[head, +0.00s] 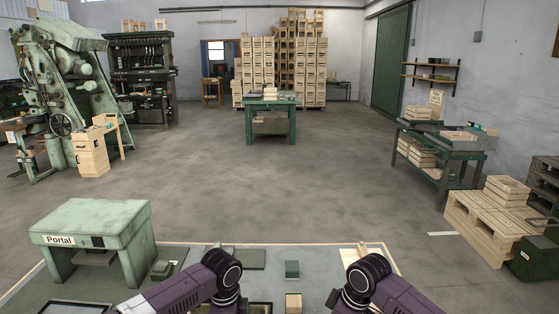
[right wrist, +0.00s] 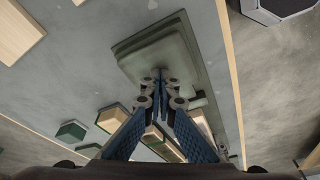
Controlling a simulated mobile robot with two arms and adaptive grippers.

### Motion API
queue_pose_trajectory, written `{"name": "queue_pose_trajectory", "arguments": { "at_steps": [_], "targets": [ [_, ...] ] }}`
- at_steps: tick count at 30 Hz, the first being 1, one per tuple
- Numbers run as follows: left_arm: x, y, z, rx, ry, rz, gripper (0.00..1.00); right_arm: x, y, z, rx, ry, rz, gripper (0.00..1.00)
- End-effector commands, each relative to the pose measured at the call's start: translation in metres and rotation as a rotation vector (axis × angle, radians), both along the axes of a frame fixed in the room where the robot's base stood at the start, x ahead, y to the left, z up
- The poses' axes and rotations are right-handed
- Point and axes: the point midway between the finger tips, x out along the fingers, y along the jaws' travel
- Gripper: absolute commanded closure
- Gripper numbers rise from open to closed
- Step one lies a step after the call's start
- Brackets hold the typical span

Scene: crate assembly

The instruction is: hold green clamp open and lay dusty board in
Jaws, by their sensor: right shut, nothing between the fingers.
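My right gripper (right wrist: 160,82) is shut and empty in the right wrist view. Its fingertips appear in front of a grey-green stepped block (right wrist: 150,45) on the grey table; contact cannot be told. This block may be the green clamp, but I cannot be sure. A small dark green block (right wrist: 72,132) lies left of the fingers; a green block (head: 292,268) also shows on the table in the head view. Wooden pieces with green parts lie partly behind the fingers. I cannot single out the dusty board. My left gripper is out of sight; only its arm shows.
A pale green press marked Portal (head: 95,222) stands at the table's left. A wooden block (head: 293,303) lies at the front middle, and a flat green pad (head: 250,259) behind my left arm. A wooden edge (right wrist: 229,70) borders the table. Wooden crates (head: 487,222) stand off to the right.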

Motion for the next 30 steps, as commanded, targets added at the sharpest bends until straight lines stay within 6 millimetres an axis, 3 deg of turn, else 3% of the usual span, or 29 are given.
{"name": "queue_pose_trajectory", "arguments": {
  "at_steps": [30],
  "targets": [
    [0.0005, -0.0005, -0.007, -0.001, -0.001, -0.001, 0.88, -0.0031, -0.0008, -0.0043, -0.004, 0.009, 0.001, 1.0]
  ]
}}
